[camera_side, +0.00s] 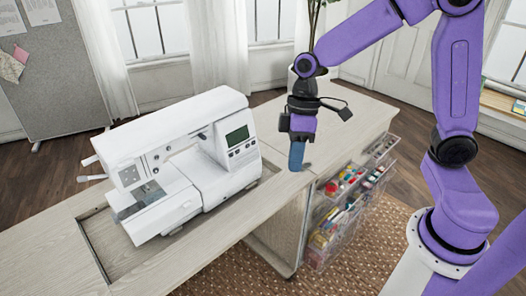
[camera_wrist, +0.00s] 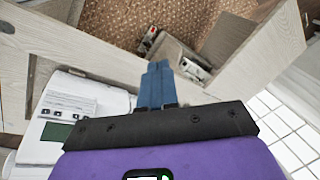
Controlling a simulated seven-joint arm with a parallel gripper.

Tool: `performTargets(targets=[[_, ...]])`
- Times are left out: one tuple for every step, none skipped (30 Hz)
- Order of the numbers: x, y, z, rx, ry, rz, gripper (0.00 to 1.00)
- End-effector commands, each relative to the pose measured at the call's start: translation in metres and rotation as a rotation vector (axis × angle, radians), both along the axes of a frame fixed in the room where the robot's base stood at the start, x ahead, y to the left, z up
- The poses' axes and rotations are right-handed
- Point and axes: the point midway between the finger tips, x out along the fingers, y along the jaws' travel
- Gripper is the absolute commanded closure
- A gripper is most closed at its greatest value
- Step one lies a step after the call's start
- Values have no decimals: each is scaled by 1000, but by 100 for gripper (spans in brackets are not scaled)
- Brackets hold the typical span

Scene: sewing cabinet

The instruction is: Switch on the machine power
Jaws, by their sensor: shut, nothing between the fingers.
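The white sewing machine (camera_side: 180,150) sits on the cabinet top at the left in the side view. Its front has a dark green screen (camera_side: 237,136) with small buttons below it. In the wrist view the machine (camera_wrist: 85,85) shows at the lower left, with its screen and a row of buttons. I cannot make out a power switch in either view. My gripper (camera_side: 297,166) points down to the right of the machine, apart from it, low over the cabinet top. Its blue fingers (camera_wrist: 157,75) are shut together with nothing between them.
The pale wood cabinet top (camera_side: 345,112) has free room behind and right of my gripper. Clear drawers (camera_side: 345,195) with sewing supplies hang at the cabinet's right front. A recess (camera_side: 105,240) lies around the machine. A plant pot stands behind my gripper.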

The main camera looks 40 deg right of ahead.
Motion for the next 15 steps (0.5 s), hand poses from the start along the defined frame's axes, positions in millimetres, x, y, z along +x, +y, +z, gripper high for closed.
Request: performTargets(targets=[[21,-5,-7,21,8,-40,100],[32,-8,-10,35,8,-58,100],[47,-13,-15,54,9,-83,100],[59,-17,-19,70,9,-102,100],[70,-21,-22,84,7,-119,100],[85,-28,-28,103,4,-145,100],[96,-34,-32,119,1,-164,100],[107,-41,-37,133,-3,-183,100],[121,-50,-43,152,-9,-208,100],[131,-58,-47,165,-15,-229,100],[142,-66,-52,179,-22,-248,100],[155,-78,-59,197,-31,-275,100],[164,-88,-64,211,-40,-296,100],[173,-98,-70,223,-49,-316,100],[185,-112,-78,239,-62,-344,100]])
